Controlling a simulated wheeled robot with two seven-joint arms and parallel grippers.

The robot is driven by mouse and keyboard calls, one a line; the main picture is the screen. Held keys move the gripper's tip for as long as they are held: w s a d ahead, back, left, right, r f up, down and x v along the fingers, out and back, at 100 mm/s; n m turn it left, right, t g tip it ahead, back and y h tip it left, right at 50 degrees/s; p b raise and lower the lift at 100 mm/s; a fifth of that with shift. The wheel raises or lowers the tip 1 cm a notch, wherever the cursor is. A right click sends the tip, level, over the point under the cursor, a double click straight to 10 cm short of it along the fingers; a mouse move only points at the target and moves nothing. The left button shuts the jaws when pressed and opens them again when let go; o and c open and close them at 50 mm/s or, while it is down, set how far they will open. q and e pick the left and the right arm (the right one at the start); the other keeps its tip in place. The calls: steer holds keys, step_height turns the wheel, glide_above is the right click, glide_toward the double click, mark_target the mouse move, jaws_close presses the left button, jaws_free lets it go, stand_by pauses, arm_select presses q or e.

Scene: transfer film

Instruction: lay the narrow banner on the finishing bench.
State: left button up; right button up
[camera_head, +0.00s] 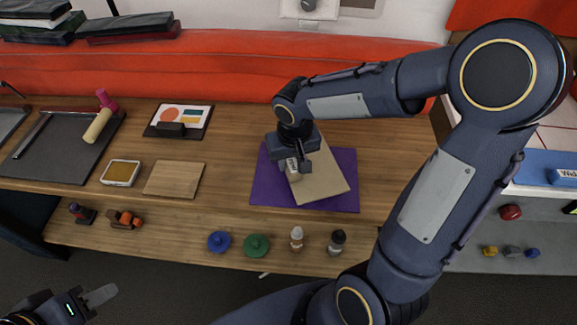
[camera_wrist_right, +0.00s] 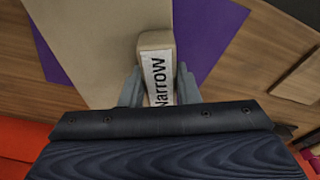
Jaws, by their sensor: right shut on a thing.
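A beige block labelled "Narrow" (camera_wrist_right: 158,70) is between the fingers of my right gripper (camera_wrist_right: 158,90), which is shut on it. In the head view my right gripper (camera_head: 298,160) is over the wooden bench (camera_head: 220,130). A flat beige panel (camera_head: 325,185) is under the block, tilted across a purple sheet (camera_head: 347,180). I cannot tell whether the panel touches the sheet or is just above it. My left gripper (camera_head: 98,297) is at the lower left, away from the bench, partly out of frame; its opening is unclear.
Several small items line the lower shelf, including a blue knob (camera_head: 218,241). A blue "Wid..." piece (camera_head: 545,172) is at right.

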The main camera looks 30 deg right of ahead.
steer(key=shift+w+f, duration=0.45)
steer(key=shift+f, duration=1.75)
steer(key=shift+f, duration=0.1)
steer(key=o, duration=0.6)
steer(key=shift+b, duration=0.35)
steer(key=o, duration=0.4)
steer(key=shift+o, duration=0.2)
